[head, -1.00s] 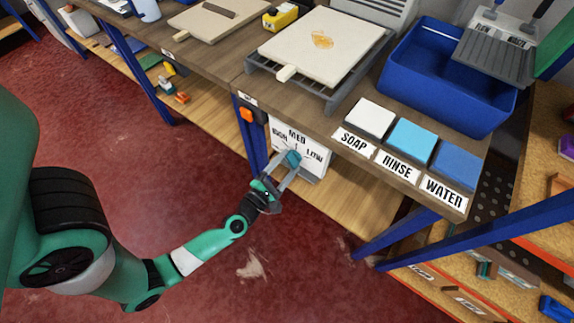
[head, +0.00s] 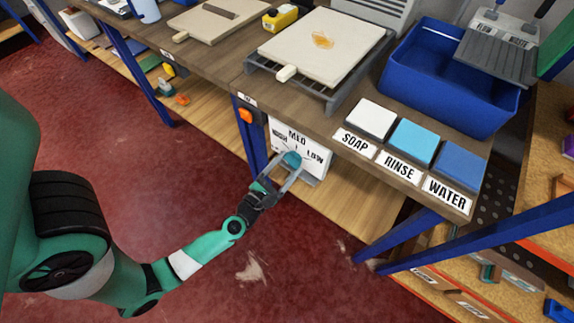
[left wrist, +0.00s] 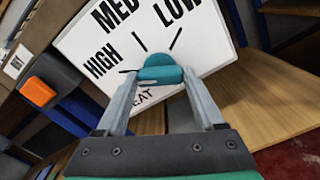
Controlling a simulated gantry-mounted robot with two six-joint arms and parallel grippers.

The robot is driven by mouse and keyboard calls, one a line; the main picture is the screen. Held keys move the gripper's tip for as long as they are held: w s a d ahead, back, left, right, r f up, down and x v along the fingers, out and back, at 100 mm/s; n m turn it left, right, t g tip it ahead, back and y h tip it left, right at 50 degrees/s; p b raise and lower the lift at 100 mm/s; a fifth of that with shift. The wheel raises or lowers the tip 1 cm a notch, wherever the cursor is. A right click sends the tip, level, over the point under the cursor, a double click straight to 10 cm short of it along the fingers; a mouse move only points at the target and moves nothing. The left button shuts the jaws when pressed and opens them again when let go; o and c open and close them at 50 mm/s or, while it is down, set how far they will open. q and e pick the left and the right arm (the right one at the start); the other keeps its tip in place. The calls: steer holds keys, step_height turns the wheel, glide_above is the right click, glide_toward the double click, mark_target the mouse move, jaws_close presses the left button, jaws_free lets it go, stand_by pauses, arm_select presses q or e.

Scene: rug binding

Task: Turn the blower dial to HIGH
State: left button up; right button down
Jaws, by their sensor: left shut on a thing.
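The blower dial (left wrist: 160,72) is a round teal knob with a raised grip bar, on a white panel (head: 312,168) under the bench. The panel reads HIGH, MED and LOW, with a tick mark for each, in the left wrist view (left wrist: 100,45). My left gripper (head: 288,163) is shut on the dial, one finger on each side of it. In the left wrist view the grip bar lies roughly across the picture between the fingertips. My right gripper is not in view.
The bench edge and SOAP, RINSE and WATER labels (head: 398,165) overhang the panel. A wooden lower shelf (head: 345,190) runs below. The red floor in front is clear.

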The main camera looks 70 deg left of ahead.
arm_select(q)
steer(key=o, duration=1.4)
steer(key=shift+s+d, duration=0.35)
steer(key=shift+s, duration=0.05)
steer(key=p+v, duration=0.1)
steer(key=v, duration=0.9)
steer(key=shift+s+d+p, duration=0.15)
steer(key=shift+s+p, duration=0.15)
steer(key=shift+p, duration=0.1)
steer(key=shift+r, duration=0.1)
